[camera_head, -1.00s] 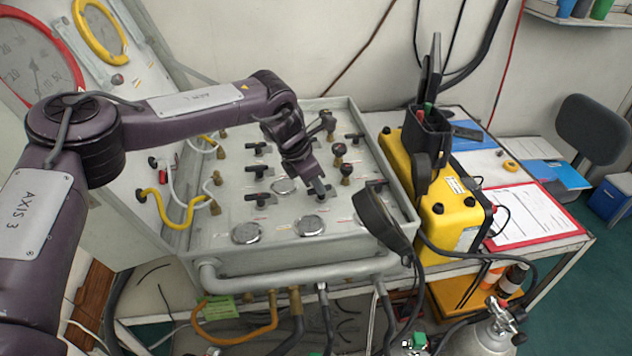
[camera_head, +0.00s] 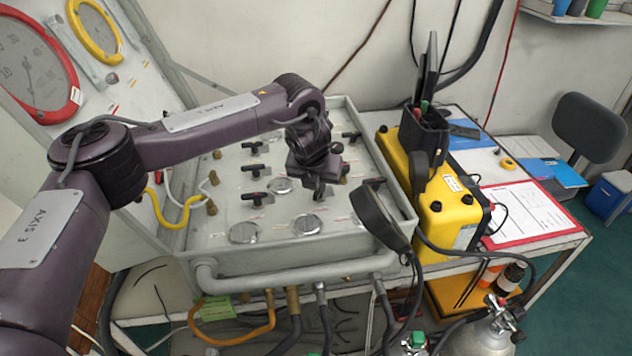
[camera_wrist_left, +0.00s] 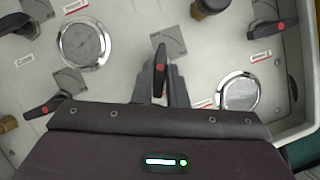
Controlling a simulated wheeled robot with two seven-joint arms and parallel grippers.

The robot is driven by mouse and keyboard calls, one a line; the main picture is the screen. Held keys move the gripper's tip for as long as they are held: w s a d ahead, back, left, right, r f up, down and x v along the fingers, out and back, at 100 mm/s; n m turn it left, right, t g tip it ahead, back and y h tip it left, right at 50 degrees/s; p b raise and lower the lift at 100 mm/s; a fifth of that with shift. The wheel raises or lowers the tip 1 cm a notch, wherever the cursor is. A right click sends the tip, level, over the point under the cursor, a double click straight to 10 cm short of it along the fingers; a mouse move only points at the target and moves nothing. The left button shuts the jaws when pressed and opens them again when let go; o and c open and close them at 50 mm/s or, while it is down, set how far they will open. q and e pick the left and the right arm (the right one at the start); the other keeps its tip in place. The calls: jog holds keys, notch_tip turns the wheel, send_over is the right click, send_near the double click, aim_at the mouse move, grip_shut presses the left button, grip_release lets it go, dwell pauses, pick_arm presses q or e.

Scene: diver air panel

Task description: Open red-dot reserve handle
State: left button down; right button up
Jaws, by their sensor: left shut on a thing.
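My left gripper (camera_head: 320,192) is over the right-middle part of the grey valve panel (camera_head: 230,226), its wrist nearly upright. In the left wrist view, its fingers (camera_wrist_left: 161,86) are shut around a black lever handle with a red dot (camera_wrist_left: 161,62). That handle points straight up in the picture, across the direction of the other handles in that view. Two other black red-dot handles show there, one at the left (camera_wrist_left: 42,108) and one at the upper right (camera_wrist_left: 277,27). In the head view the gripper mostly hides the held handle. My right gripper is not in view.
Round gauges (camera_wrist_left: 83,43) (camera_wrist_left: 239,90) sit flush beside the held handle. A yellow case (camera_head: 440,200) is right of the panel. More black handles (camera_head: 256,170) line the panel's left side.

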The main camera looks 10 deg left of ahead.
pick_arm(q)
jog(key=n, duration=0.1)
jog(key=n+y+p, duration=0.1)
jog(key=n, duration=0.1)
jog(key=shift+d+n, duration=0.25)
jog(key=shift+n, duration=0.05)
jog(key=shift+w+n+y, duration=0.1)
jog(key=shift+n+y, duration=0.2)
jog(key=c, duration=1.5)
grip_release()
jog(key=shift+o, duration=0.2)
jog(key=v, duration=0.7)
jog(key=shift+r+p, duration=0.3)
jog(key=shift+r, duration=0.1)
